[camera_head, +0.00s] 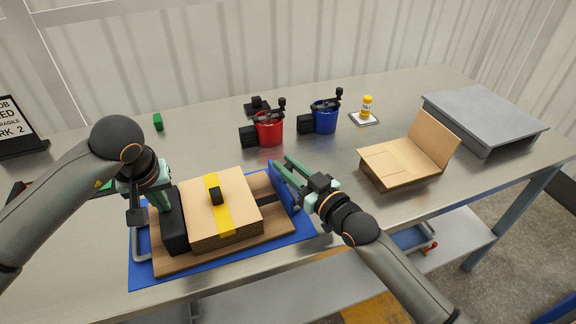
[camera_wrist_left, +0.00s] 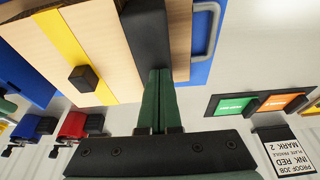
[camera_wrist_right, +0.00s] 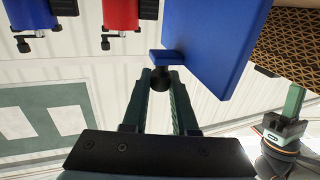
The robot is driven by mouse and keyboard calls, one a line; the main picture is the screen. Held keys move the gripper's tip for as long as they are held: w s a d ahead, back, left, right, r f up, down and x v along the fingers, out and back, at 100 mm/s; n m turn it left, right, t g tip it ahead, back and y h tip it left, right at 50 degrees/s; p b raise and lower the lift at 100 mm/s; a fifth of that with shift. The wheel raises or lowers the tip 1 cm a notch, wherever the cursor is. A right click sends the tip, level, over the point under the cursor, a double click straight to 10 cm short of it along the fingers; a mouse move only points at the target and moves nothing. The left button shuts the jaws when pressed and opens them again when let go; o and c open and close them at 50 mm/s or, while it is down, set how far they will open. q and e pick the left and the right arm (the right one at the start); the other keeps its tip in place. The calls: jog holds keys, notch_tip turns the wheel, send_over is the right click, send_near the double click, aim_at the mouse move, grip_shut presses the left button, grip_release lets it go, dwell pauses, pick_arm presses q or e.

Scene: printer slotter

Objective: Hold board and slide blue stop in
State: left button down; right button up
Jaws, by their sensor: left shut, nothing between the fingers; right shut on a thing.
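A wooden board (camera_head: 285,238) lies on a blue mat (camera_head: 150,280). A stack of tan sheets (camera_head: 240,190) with a yellow stripe and small black block sits on the board. A black bar (camera_head: 174,222) stands along the stack's left side. The blue stop (camera_head: 287,190) stands upright at the board's right side, with a strip of board and dark slot between it and the stack. My left gripper (camera_head: 163,207) is shut and empty, its tips at the black bar (camera_wrist_left: 148,40). My right gripper (camera_wrist_right: 160,82) is shut on the blue stop's dark knob; the stop (camera_wrist_right: 205,40) fills the upper right wrist view.
Behind the board stand a red pot (camera_head: 269,130), a blue pot (camera_head: 325,118) and a yellow bottle (camera_head: 367,105). An open cardboard box (camera_head: 400,165) and a grey raised plate (camera_head: 485,115) are at right. A metal handle (camera_head: 141,240) rises at the board's left edge.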

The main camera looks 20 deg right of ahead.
grip_shut()
jog(key=shift+a, duration=0.1)
dwell(0.8)
